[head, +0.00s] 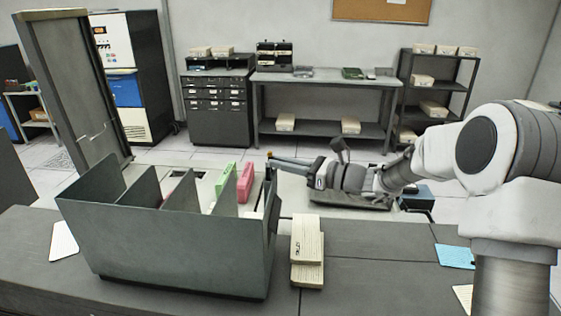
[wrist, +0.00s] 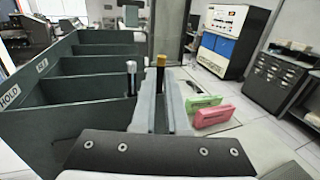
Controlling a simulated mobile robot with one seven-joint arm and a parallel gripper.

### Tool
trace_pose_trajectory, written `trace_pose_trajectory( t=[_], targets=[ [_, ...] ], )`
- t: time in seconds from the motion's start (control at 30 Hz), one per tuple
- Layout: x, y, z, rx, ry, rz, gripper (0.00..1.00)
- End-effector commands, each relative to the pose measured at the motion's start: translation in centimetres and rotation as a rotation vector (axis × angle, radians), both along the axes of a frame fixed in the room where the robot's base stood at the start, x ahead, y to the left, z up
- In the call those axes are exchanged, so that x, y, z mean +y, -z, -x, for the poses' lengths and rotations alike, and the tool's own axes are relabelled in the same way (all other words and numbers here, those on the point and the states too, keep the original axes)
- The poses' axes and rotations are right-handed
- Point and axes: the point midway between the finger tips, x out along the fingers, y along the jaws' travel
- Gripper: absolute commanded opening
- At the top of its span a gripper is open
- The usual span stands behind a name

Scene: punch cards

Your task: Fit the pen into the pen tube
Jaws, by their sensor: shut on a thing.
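My gripper (head: 280,163) reaches left to the right end of a grey divided rack (head: 165,255). In the wrist view its two grey fingers (wrist: 162,100) are closed around a slim dark pen with a brass-coloured top (wrist: 160,61). The pen's top stands up above the fingertips; its lower part is hidden. A slim rod with a silver top and dark lower part (wrist: 131,76) stands upright just left of the fingers, by the rack's end. I cannot tell whether it is another pen. The pen tube cannot be made out clearly, nor whether the pen touches it.
A green block (head: 225,180) and a pink block (head: 245,182) stand behind the rack's right end. A stack of cream cards (head: 307,245) lies on the dark desk (head: 370,275) right of the rack. A blue card (head: 455,256) lies further right. The desk between is clear.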

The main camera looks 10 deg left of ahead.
Motion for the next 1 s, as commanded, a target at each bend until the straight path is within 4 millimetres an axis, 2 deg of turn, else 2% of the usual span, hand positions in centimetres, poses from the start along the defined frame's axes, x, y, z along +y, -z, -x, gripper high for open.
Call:
trace_pose_trajectory(
  t=[0.4,0.43,0.6,0.63,1.0],
  targets=[
    [0.01,0.44,0.01,0.000,0.000,0.000,0.00],
    [0.01,0.43,0.01,0.000,0.000,0.000,0.13],
    [0.01,0.43,0.01,0.000,0.000,0.000,0.44],
    [0.01,0.43,0.01,0.000,0.000,0.000,0.46],
    [-0.57,0.48,0.10,0.000,0.002,0.001,0.46]
  ],
)
